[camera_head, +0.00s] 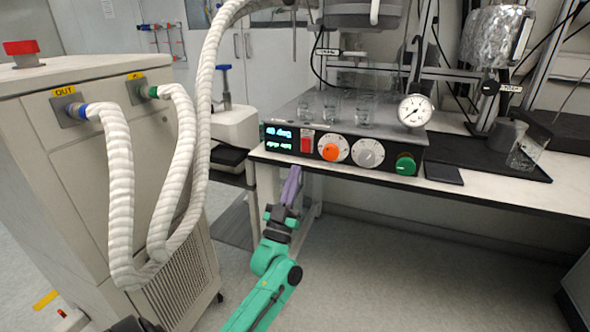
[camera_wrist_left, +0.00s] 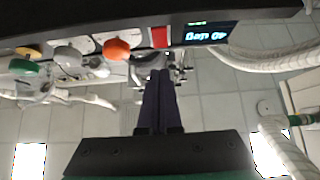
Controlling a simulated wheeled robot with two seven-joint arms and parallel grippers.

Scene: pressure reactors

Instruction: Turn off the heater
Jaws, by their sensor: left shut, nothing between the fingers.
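The heater (camera_head: 345,132) is a grey flat-topped unit with a dark front panel at the front edge of the bench. From left to right its panel has a lit display (camera_head: 279,138), a red rectangular switch (camera_head: 307,143), an orange knob (camera_head: 331,151), a grey knob (camera_head: 367,153) and a green knob (camera_head: 405,164). My left gripper (camera_head: 295,170) is shut and empty, its purple fingers pointing up just below the panel, near the display and switch. In the left wrist view the panel appears inverted; the fingers (camera_wrist_left: 159,78) point toward the red switch (camera_wrist_left: 160,37), apparently apart from it.
Several glass beakers (camera_head: 332,105) and a pressure gauge (camera_head: 414,110) are on or above the heater. A large cabinet (camera_head: 60,170) with white hoses (camera_head: 118,190) stands at left. A dark mat (camera_head: 480,155) lies on the bench (camera_head: 500,188) at right. Floor in front is clear.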

